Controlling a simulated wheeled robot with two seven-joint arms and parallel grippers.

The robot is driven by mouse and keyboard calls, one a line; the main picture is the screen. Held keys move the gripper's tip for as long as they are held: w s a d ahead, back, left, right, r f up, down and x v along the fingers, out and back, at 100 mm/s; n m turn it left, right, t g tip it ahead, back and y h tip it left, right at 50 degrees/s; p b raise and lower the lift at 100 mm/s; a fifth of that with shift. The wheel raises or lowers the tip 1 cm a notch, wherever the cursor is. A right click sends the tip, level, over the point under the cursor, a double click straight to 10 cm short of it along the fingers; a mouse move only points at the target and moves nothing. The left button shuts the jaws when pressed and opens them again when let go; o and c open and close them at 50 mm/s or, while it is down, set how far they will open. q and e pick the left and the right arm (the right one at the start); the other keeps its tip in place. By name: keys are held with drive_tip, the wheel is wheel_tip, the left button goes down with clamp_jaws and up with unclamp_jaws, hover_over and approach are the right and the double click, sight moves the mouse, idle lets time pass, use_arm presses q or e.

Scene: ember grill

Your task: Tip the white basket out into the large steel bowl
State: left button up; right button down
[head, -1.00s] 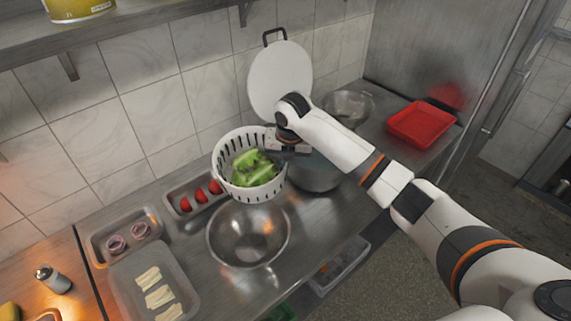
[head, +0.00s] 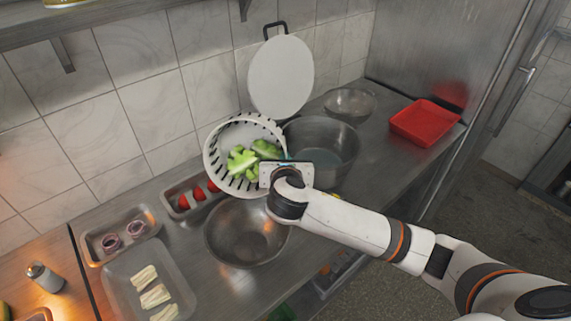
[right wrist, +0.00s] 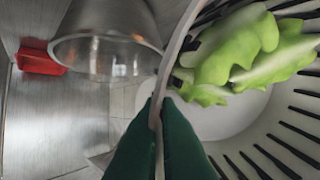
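The white slotted basket (head: 212,160) is held up above the counter, tilted, with its open side partly toward the head camera. Green leafy pieces (head: 243,162) lie inside it, and they also show in the right wrist view (right wrist: 240,50). My right gripper (head: 284,172) is at the basket's right side. In the right wrist view its two dark green fingertips (right wrist: 158,125) are closed on the basket's rim. The large steel bowl (head: 247,248) stands on the counter just below and in front of the basket, and looks empty. My left gripper is not in view.
A deep steel pot (head: 340,150) stands right of the basket, with a white round lid (head: 281,78) upright behind it. A small steel bowl (head: 350,103) and a red tray (head: 425,122) are further right. Trays with tomatoes (head: 174,200), onion rings (head: 92,245) and pale strips (head: 120,280) lie left.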

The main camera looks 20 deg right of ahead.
drive_tip(key=s+a+f+n+t+h+b, duration=0.1)
drive_tip(key=s+t+b, duration=0.4)
drive_tip(key=b, duration=0.7)
drive_tip(key=s+a+f+t+h+b, duration=0.2)
drive_tip(key=t+b, duration=0.6)
drive_tip(key=b, duration=0.4)
drive_tip(key=shift+s+a+f+n+h, duration=0.35)
drive_tip(key=shift+s+a+f, duration=0.55)
drive_tip(key=shift+s, duration=0.85)
drive_tip(key=shift+r, duration=0.15)
